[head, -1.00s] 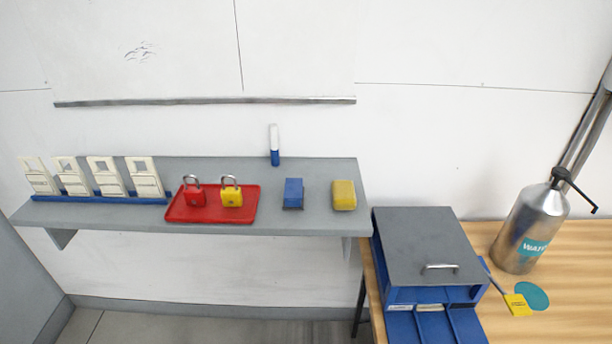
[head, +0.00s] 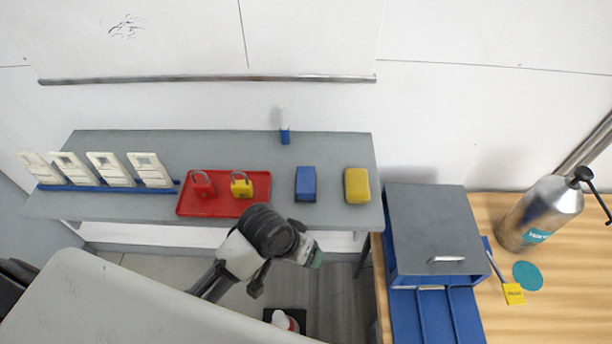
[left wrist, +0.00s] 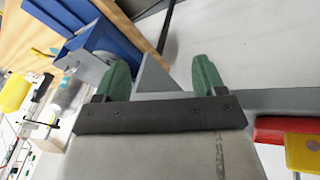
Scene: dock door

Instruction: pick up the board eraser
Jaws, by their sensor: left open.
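A blue block (head: 306,184), which looks like the board eraser, lies on the grey wall shelf (head: 240,147) between the red tray and a yellow block (head: 357,186). My left gripper (head: 312,257) is in front of the shelf's edge, below the blue block in the picture and apart from it. In the left wrist view my left gripper (left wrist: 162,78) shows two green fingertips spread wide with nothing between them. I cannot make out the blue block in that view. My right gripper is not in view.
A red tray (head: 222,207) with a red and a yellow padlock is left of the blue block. A marker (head: 284,127) stands behind it. White cards in a blue rack (head: 108,188) are at left. A blue cabinet (head: 430,235) and metal bottle (head: 540,212) are at right.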

